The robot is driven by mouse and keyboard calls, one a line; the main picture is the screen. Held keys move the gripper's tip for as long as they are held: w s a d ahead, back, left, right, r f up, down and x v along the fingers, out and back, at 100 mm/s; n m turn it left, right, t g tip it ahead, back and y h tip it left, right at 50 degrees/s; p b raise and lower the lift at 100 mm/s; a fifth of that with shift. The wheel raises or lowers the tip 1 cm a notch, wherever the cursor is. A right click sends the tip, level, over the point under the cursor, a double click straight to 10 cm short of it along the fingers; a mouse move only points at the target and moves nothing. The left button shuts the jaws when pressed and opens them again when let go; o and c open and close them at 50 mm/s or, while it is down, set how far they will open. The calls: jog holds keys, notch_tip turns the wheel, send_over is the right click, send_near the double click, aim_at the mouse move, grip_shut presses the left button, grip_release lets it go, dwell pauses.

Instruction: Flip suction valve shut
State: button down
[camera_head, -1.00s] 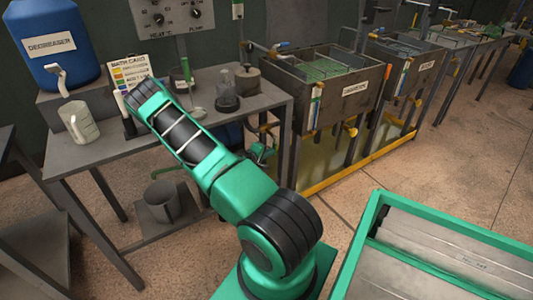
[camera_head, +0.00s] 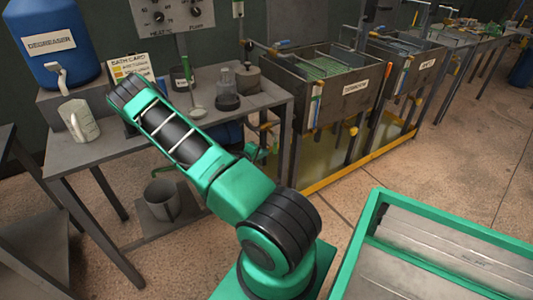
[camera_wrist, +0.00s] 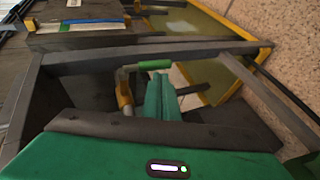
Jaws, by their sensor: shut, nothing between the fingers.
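In the wrist view, a bent grey pipe with a yellow fitting (camera_wrist: 124,92) carries a short green lever (camera_wrist: 155,65). This looks like the suction valve, with its lever lying roughly across the picture. My gripper (camera_wrist: 160,79) has its two green fingers together and empty, tips just below the green lever in the picture. I cannot tell whether they touch it. In the head view my arm hides the gripper, and the valve cannot be made out clearly.
A bucket (camera_head: 162,200) stands below. Tanks (camera_head: 335,90) with yellow-edged trays stand right.

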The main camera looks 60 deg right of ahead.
jog(key=v, duration=0.6)
jog(key=shift+s, duration=0.15)
dwell(0.4)
